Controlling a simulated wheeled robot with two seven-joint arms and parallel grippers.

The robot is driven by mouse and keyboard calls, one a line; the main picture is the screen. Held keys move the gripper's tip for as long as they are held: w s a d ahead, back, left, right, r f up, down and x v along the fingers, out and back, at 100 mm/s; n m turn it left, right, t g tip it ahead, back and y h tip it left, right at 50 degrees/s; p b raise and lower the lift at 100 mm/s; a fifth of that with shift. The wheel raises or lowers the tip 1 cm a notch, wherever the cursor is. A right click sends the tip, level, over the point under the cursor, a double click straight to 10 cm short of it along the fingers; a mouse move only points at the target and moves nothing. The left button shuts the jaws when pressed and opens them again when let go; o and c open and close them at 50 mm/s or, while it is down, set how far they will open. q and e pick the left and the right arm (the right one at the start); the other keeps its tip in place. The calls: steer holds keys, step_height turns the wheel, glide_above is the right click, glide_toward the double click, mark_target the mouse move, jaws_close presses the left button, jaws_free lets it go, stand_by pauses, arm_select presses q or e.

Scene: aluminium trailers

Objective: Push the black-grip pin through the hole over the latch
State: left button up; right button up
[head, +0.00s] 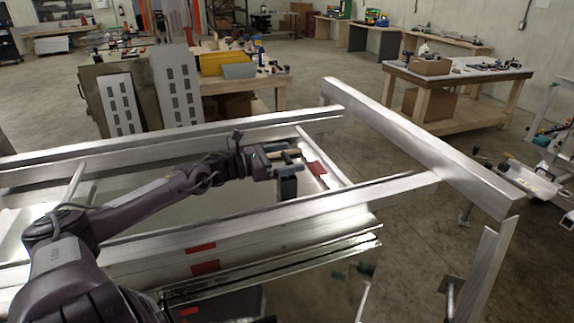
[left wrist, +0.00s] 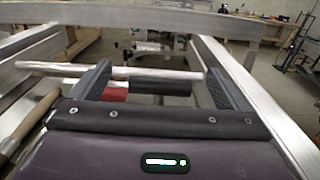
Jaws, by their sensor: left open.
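My left gripper (head: 289,163) reaches in from the left over the aluminium trailer frame in the head view. In the left wrist view its two fingers (left wrist: 158,73) are spread wide. A pale metal bar (left wrist: 130,72) crosses just beyond the grip. I cannot tell whether this bar belongs to the pin. The hole and the latch cannot be made out. My right gripper is not in view.
Aluminium trailer rails (head: 400,140) surround the gripper, with red marks (head: 205,267) on the near rail. A wooden handle (left wrist: 28,122) lies left of the gripper in the wrist view. A workbench (head: 455,75) stands behind at right; open floor lies between.

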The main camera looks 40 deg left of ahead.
arm_select(q)
steer(key=shift+w+d, duration=0.1)
steer(key=shift+w, duration=0.05)
steer(key=c, duration=1.1)
steer(key=shift+r, duration=0.1)
